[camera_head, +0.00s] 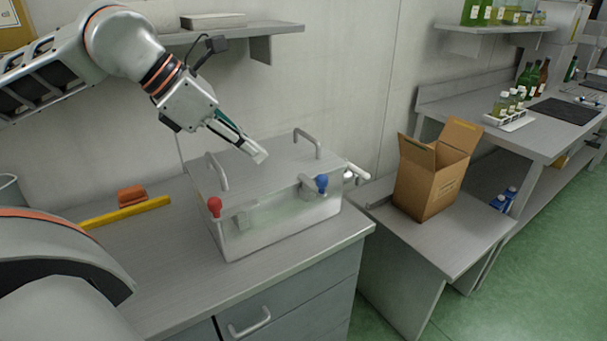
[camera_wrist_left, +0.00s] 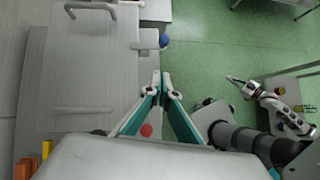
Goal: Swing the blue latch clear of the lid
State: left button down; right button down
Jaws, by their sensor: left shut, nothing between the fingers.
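The blue latch (camera_head: 321,183) has a round blue knob on a grey arm at the front right of a clear tank (camera_head: 285,221). In the left wrist view the blue knob (camera_wrist_left: 164,41) sticks out past the lid edge, and its arm meets that edge. The grey lid (camera_head: 262,178) lies on the tank and has two bar handles. A red knob (camera_head: 214,206) is at the front left corner. My left gripper (camera_head: 261,157) is shut and empty above the lid, apart from the latch. My right gripper (camera_wrist_left: 235,81) shows small in the left wrist view, its fingers unclear.
A yellow bar (camera_head: 125,213) and an orange-brown block (camera_head: 131,196) lie left of the tank. A wall shelf (camera_head: 235,33) hangs behind it. An open cardboard box (camera_head: 428,182) stands on a lower table to the right. The counter in front of the tank is bare.

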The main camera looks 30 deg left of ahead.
pick_arm(q)
jog(key=w+d+r+p+x, duration=0.1)
jog(key=x, duration=1.1)
jog(key=shift+w+r+p, duration=0.3)
pick_arm(e)
jog(key=shift+w+r, duration=0.2)
jog(key=shift+r, duration=0.75)
